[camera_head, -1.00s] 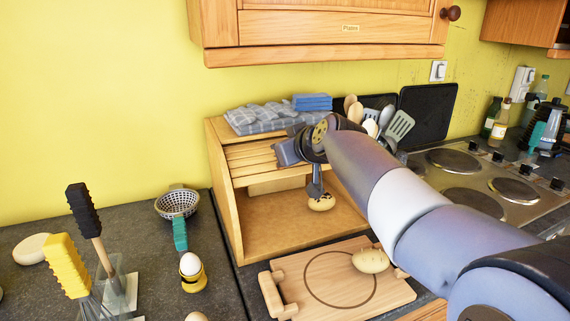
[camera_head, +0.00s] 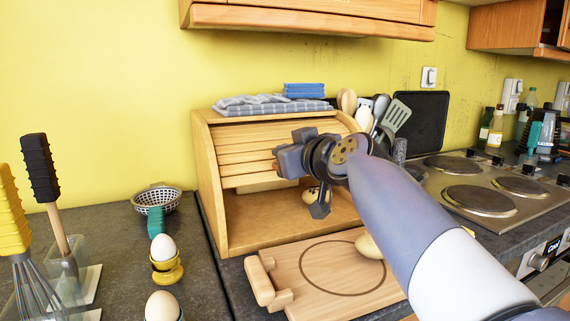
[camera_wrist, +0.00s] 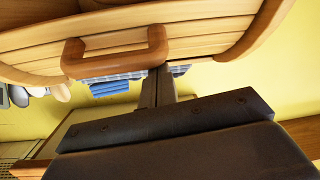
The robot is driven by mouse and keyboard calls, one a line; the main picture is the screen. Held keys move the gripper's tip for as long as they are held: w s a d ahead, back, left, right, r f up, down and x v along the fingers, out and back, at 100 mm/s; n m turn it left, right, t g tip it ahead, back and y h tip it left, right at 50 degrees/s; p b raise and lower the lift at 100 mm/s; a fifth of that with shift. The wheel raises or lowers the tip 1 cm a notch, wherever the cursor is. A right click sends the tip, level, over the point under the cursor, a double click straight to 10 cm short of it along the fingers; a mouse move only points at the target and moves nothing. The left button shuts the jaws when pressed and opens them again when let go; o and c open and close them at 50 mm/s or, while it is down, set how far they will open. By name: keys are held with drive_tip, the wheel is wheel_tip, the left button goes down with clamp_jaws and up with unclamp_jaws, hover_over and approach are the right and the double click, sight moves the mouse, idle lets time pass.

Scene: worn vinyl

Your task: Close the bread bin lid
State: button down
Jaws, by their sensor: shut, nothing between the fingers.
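The wooden bread bin (camera_head: 209,200) stands on the counter against the yellow wall. Its slatted roll lid (camera_head: 240,145) is partly down, and the lower front is open. The wrist view shows the lid slats (camera_wrist: 205,32) and the lid's wooden loop handle (camera_wrist: 115,45). My gripper (camera_head: 319,209) is shut and empty, in front of the bin's opening at the right, fingers pointing down. In the wrist view the fingers (camera_wrist: 160,85) reach up close to one end of the handle; I cannot tell whether they touch.
A wooden board (camera_head: 300,288) with another roll (camera_head: 368,246) lies in front. Folded cloths (camera_head: 270,105) lie on top of the bin. Utensils (camera_head: 365,115) and a hob (camera_head: 475,185) are to the right.

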wheel_tip(320, 180, down, 5)
drive_tip(key=s+d+b, duration=0.1)
drive_tip(key=s+b, duration=0.2)
drive_tip(key=b, duration=0.4)
drive_tip(key=shift+f+b, duration=0.2)
drive_tip(key=shift+b, duration=0.2)
drive_tip(key=shift+d, duration=0.1)
wheel_tip(320, 180, up, 4)
drive_tip(key=p, duration=0.4)
drive_tip(key=s+d+f+b, duration=0.3)
drive_tip(key=s+f+b, duration=0.2)
drive_tip(key=s+b, duration=0.3)
drive_tip(key=shift+s+d+b, duration=0.25)
drive_tip(key=shift+s+b, duration=0.05)
drive_tip(key=shift+b, duration=0.3)
